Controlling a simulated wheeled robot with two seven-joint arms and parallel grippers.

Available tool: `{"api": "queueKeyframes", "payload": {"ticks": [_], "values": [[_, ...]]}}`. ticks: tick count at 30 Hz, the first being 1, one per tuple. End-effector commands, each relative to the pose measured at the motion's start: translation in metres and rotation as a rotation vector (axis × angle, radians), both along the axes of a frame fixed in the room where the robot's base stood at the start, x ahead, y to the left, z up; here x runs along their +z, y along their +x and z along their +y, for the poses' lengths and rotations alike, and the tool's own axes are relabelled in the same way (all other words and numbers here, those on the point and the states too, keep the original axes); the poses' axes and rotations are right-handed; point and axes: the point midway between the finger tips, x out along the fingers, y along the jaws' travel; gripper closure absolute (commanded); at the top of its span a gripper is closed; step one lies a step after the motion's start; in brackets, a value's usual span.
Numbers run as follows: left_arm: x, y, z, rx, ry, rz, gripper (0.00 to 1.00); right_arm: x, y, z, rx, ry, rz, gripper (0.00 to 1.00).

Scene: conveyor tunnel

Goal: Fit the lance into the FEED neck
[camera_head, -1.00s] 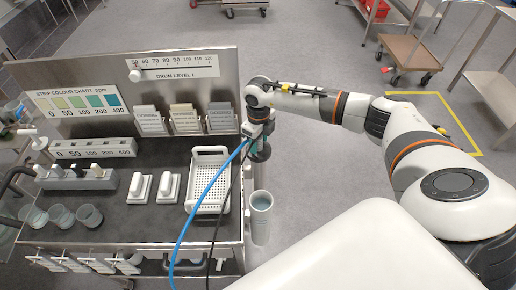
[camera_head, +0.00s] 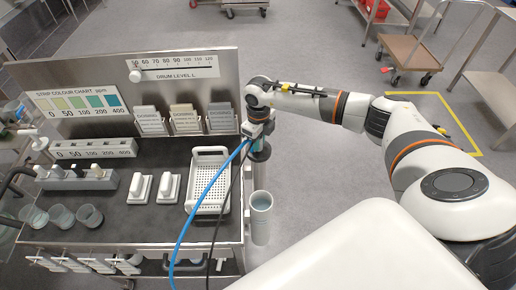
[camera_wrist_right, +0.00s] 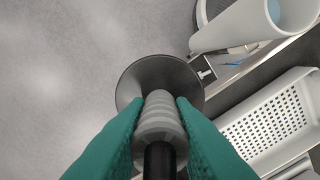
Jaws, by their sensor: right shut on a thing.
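My right gripper (camera_head: 258,140) is beside the right end of the bench, above the floor. In the right wrist view its teal fingers (camera_wrist_right: 160,125) are shut on the grey ribbed grip of the lance (camera_wrist_right: 159,117). A dark round flange (camera_wrist_right: 150,72) shows beyond the ribs, and it hides whatever lies below it. In the head view the lance's dark lower part (camera_head: 261,154) shows under the gripper, close above an open grey tube (camera_head: 260,222). No FEED label is readable, so I cannot tell which part is the FEED neck. My left gripper is out of view.
A white perforated basket (camera_head: 208,180) stands at the bench's right end. The drum level panel (camera_head: 176,70) rises behind. Open floor lies right of the bench.

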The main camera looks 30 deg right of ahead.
Motion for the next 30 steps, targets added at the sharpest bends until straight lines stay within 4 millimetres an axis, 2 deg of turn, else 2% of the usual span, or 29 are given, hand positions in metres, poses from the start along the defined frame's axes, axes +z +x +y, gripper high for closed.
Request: {"api": "queueKeyframes", "payload": {"ticks": [19,30], "values": [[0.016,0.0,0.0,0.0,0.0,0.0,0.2,0.028,0.001,0.0,-0.001,0.001,-0.002,1.0],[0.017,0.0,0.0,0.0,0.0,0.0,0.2,0.03,0.001,0.0,-0.001,0.001,-0.002,1.0]]}}
